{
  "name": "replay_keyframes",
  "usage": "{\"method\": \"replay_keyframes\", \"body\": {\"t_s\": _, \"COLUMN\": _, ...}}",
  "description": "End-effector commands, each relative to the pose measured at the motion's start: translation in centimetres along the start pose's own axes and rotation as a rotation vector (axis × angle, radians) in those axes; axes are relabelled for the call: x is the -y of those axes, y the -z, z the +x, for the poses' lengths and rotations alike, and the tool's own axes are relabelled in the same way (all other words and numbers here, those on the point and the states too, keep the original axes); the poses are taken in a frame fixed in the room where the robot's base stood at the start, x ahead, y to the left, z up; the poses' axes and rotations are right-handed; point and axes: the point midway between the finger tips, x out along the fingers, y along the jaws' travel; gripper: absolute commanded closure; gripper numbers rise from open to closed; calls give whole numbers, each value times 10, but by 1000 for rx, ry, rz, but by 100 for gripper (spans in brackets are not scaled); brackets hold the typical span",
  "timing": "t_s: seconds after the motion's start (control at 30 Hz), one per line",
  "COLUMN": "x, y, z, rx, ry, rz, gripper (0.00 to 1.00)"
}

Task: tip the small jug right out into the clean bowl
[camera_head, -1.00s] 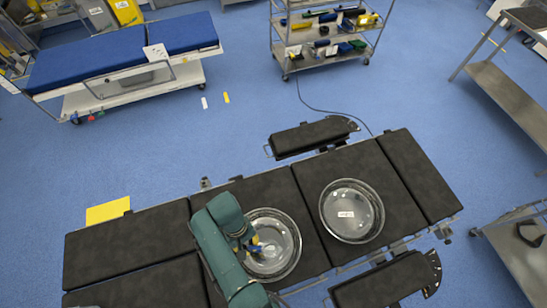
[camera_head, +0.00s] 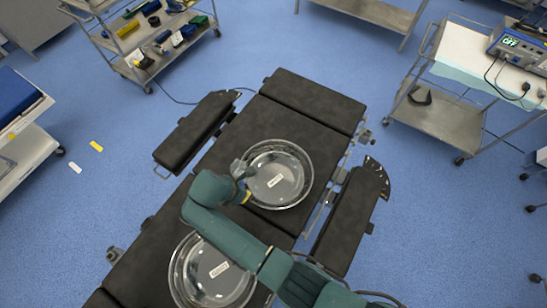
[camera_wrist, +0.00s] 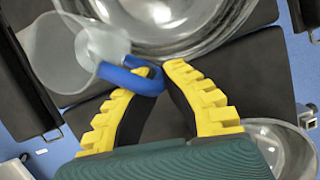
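The small jug (camera_wrist: 72,52) is translucent with a blue handle (camera_wrist: 143,82). My gripper (camera_wrist: 160,72) is shut on this handle with its yellow fingers. In the head view the jug (camera_head: 238,168) is at the left rim of the upper glass bowl (camera_head: 304,190), with my gripper (camera_head: 247,196) just below it. The jug looks tilted; its contents cannot be made out. The upper bowl also fills the top of the wrist view (camera_wrist: 165,18). A second glass bowl (camera_head: 178,277) stands lower left, partly behind my arm. Both bowls bear small white labels, too small to read.
The bowls stand on a black padded operating table (camera_head: 310,100). Padded side boards flank it at left (camera_head: 195,130) and right (camera_head: 350,215). A shelf trolley (camera_head: 150,45) and a cart with a device (camera_head: 450,70) stand farther off on open blue floor.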

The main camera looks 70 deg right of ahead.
Motion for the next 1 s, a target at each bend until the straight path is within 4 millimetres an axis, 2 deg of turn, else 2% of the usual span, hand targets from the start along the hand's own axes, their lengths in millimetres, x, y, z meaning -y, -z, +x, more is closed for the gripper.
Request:
{"method": "replay_keyframes", "body": {"t_s": 0.43, "x": 0, "y": -4, "z": -2, "rx": -21, "ry": -36, "rz": -10, "gripper": 100}}
{"method": "replay_keyframes", "body": {"t_s": 0.8, "x": 7, "y": -15, "z": -6, "rx": -150, "ry": -137, "rz": 19, "gripper": 100}}
{"method": "replay_keyframes", "body": {"t_s": 1.0, "x": 12, "y": -17, "z": 6, "rx": -231, "ry": -194, "rz": 38, "gripper": 100}}
